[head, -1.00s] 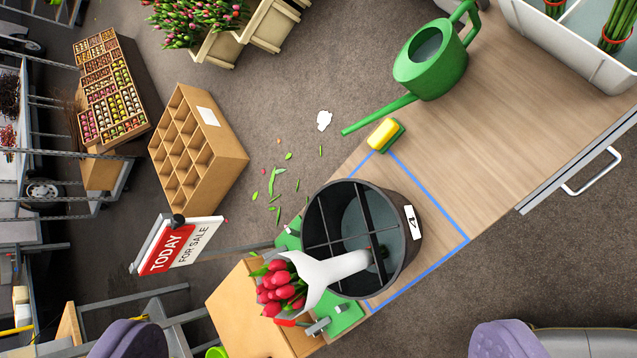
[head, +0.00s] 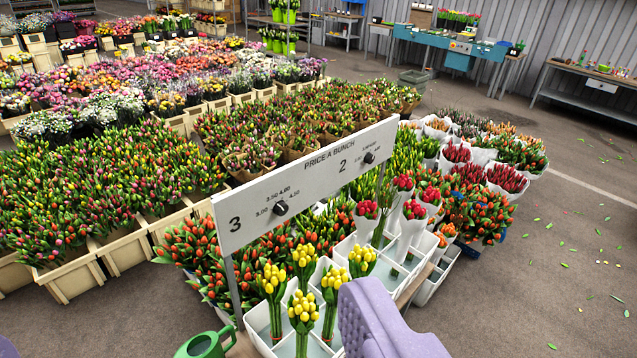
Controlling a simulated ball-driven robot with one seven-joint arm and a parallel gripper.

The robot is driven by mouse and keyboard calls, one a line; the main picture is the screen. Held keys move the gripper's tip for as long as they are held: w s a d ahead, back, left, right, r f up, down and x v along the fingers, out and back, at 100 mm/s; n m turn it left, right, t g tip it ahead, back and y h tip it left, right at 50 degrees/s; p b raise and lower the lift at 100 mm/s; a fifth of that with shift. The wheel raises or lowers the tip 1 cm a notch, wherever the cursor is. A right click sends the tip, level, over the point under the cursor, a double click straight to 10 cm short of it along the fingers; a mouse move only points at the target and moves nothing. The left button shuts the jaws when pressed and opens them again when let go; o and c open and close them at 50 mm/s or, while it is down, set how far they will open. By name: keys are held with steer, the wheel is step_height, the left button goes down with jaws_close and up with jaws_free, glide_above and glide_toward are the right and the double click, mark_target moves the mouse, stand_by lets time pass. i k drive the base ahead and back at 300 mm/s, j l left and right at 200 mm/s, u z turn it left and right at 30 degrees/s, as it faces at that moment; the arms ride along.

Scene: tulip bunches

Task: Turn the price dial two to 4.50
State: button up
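A long white price board (head: 310,180) reads "PRICE A BUNCH" and stands on posts above the tulip crates, running up to the right. Dial two, a small black knob (head: 368,157), is near its right end beside the numeral 2, with small price marks around it. The marks and its pointer are too small to read surely. Dial three, another black knob (head: 280,207), is nearer, beside the numeral 3. My gripper's fingertips are not in view; a purple part of my own body fills the bottom middle, in front of and below the board, apart from both dials.
A white divided crate (head: 262,322) with yellow and red tulips stands below the board. A green watering can (head: 205,345) is at the bottom edge. Flower crates (head: 120,255) crowd the left and back. The floor (head: 560,230) at right is mostly clear, with scattered leaves.

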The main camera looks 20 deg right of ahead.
mark_target(369, 158)
steer(key=i+l+z, duration=0.15)
steer(key=i+l, duration=1.85)
